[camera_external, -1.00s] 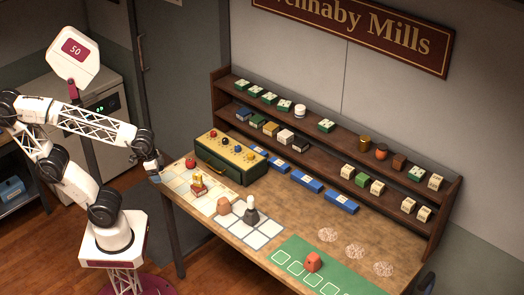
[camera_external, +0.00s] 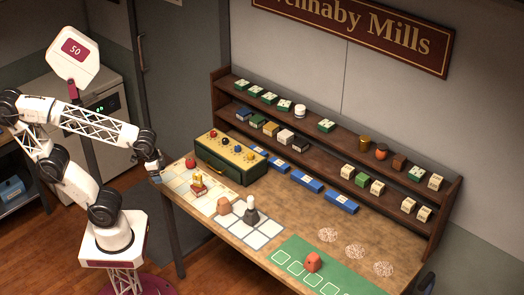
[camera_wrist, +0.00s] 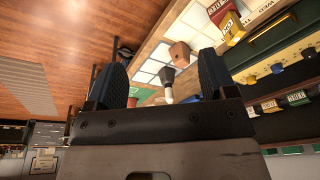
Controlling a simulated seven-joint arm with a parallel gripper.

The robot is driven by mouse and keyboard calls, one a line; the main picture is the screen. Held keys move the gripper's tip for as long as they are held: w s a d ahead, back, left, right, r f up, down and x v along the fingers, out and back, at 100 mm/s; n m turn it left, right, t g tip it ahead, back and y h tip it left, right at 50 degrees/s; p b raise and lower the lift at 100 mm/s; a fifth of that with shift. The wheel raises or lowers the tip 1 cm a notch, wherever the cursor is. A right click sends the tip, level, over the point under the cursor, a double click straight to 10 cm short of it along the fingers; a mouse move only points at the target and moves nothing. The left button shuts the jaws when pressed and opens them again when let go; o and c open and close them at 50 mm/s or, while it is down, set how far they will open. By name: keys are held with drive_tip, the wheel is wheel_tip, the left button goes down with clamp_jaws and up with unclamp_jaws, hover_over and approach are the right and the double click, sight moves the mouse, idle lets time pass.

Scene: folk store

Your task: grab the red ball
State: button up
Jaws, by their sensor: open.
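A small round red ball (camera_external: 190,162) sits on the pale tiles at the left end of the table (camera_external: 235,228), beside the green and yellow box. A red knob-like piece also shows on top of that box (camera_external: 232,158). My gripper (camera_external: 155,176) is at the table's left edge, to the left of the red ball and apart from it. In the wrist view my gripper (camera_wrist: 160,78) is open, with two dark fingers spread and nothing between them that I can make out as held. I cannot pick out the red ball in the wrist view.
Shelves (camera_external: 330,155) line the back.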

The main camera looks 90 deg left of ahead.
drive_tip(key=w+a+f+m+g+y, duration=0.2)
drive_tip(key=a+f+m+y, duration=0.3)
drive_tip(key=a, duration=0.5)
drive_tip(key=w+a+f+m+g+y, duration=0.15)
drive_tip(key=a+f+m+y, duration=0.35)
drive_tip(key=a, duration=0.5)
drive_tip(key=m+t+y, duration=0.3)
drive_tip(key=m, duration=0.5)
approach(190, 163)
drive_tip(key=a, duration=0.1)
drive_tip(key=a+f, duration=0.1)
drive_tip(key=a, duration=0.1)
drive_tip(key=shift+s+a, duration=0.15)
drive_tip(key=shift+a, duration=0.1)
drive_tip(key=shift+w+a+f+m+t, duration=0.15)
drive_tip(key=shift+f+m, duration=0.1)
drive_tip(key=shift+m, duration=0.15)
drive_tip(key=shift+w+a+f+m+t, duration=0.1)
drive_tip(key=shift+a+f+m, duration=0.05)
drive_tip(key=shift+f+m, duration=0.2)
drive_tip(key=shift+x, duration=1.25)
drive_tip(key=shift+x, duration=2.6)
drive_tip(key=shift+r, duration=0.1)
